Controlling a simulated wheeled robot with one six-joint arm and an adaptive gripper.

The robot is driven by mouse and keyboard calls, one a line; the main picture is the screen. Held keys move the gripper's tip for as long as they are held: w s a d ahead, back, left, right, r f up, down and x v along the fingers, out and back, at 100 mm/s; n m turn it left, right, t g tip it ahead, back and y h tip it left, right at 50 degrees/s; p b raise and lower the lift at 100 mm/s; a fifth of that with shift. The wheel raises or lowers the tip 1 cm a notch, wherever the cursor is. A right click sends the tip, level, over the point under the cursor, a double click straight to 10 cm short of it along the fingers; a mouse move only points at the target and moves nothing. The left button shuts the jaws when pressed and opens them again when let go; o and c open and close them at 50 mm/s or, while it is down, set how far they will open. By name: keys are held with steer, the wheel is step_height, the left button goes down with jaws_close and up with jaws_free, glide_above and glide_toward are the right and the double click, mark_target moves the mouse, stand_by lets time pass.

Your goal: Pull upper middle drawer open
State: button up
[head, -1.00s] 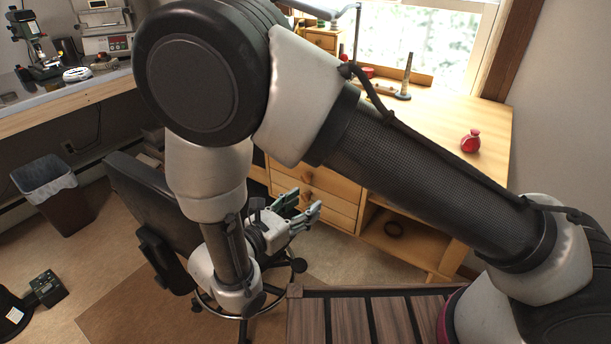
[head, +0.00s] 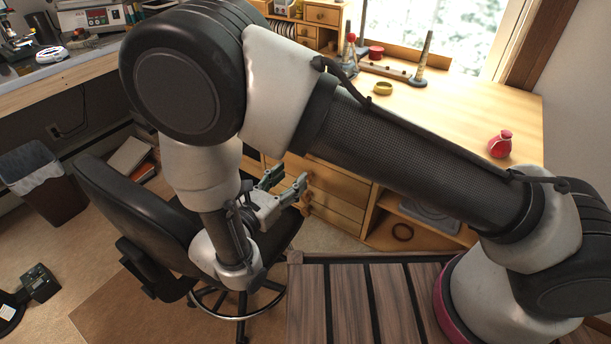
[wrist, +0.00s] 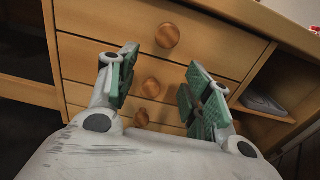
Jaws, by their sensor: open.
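The wooden desk (head: 470,112) has a stack of drawers below its top, in front of me. In the wrist view, a top drawer (wrist: 110,22) has a round wooden knob (wrist: 168,35). Below it is a second drawer (wrist: 82,60) with its own knob (wrist: 151,87), and another knob (wrist: 141,118) sits lower. The drawers look shut. My gripper (head: 288,180) is open and empty, facing the drawer fronts. In the wrist view my gripper (wrist: 158,78) has its green-padded fingers either side of the second knob, apparently short of it. My arm hides part of the drawers in the head view.
A black swivel chair (head: 150,215) stands close left of my gripper. An open shelf (head: 425,225) is right of the drawers. A bin (head: 45,185) stands at far left.

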step_height(320, 180, down, 6)
steer(key=x, duration=0.7)
steer(key=shift+w+d+r, duration=0.15)
steer(key=shift+w+r, duration=0.1)
steer(key=shift+c, duration=0.2)
jaws_close()
